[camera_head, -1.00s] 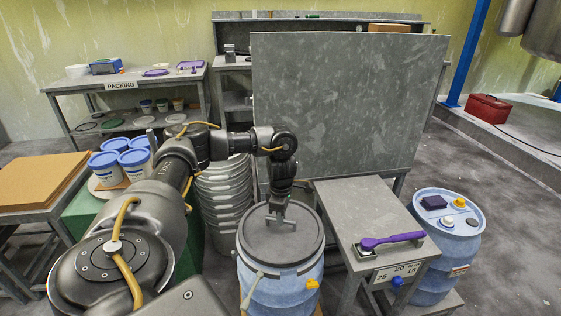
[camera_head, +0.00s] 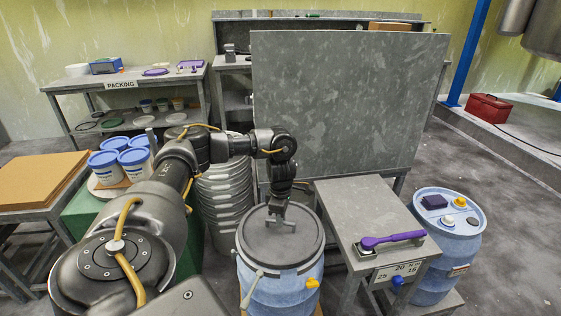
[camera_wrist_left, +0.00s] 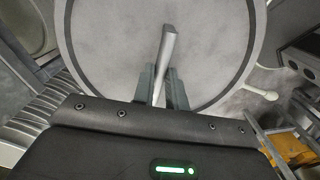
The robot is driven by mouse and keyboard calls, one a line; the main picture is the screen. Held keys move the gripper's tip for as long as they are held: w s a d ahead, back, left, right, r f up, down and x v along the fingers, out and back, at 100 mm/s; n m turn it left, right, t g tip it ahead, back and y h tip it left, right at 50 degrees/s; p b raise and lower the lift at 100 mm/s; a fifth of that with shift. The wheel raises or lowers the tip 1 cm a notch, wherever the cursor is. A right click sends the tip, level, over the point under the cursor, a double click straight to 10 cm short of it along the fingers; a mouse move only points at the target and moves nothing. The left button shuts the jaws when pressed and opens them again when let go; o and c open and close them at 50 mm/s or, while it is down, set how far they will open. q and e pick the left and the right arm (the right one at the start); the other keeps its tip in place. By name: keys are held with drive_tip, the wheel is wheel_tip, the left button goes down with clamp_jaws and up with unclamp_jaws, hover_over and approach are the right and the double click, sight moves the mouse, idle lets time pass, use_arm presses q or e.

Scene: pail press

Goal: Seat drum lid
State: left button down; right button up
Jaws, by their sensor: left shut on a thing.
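The grey round drum lid (camera_head: 297,245) lies on top of the blue drum (camera_head: 290,292) at the front centre. It looks level and covers the drum's mouth, but I cannot tell if it is fully down all round. My left gripper (camera_head: 277,212) reaches down over the lid's middle and is shut on the lid's bar handle. In the left wrist view the handle (camera_wrist_left: 167,48) stands between the two fingers (camera_wrist_left: 163,85), with the lid (camera_wrist_left: 110,45) below. A pale lever (camera_head: 254,278) and a yellow piece (camera_head: 312,283) show at the drum's front. My right gripper is not in view.
A grey bench (camera_head: 365,215) with a purple-handled wrench (camera_head: 392,240) stands close right of the drum. A second blue drum (camera_head: 448,250) stands beyond it. Stacked grey pails (camera_head: 225,195) and white tubs with blue lids (camera_head: 133,160) are at the left. A tall grey panel (camera_head: 345,105) rises behind.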

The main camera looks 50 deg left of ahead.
use_arm(q)
drive_tip(key=shift+f+b, duration=0.7)
drive_tip(key=shift+f, duration=0.5)
drive_tip(key=c, duration=1.3)
unclamp_jaws()
drive_tip(key=shift+r, duration=0.1)
drive_tip(key=shift+c, duration=0.2)
drive_tip(key=shift+o, duration=0.3)
drive_tip(key=shift+o, duration=1.3)
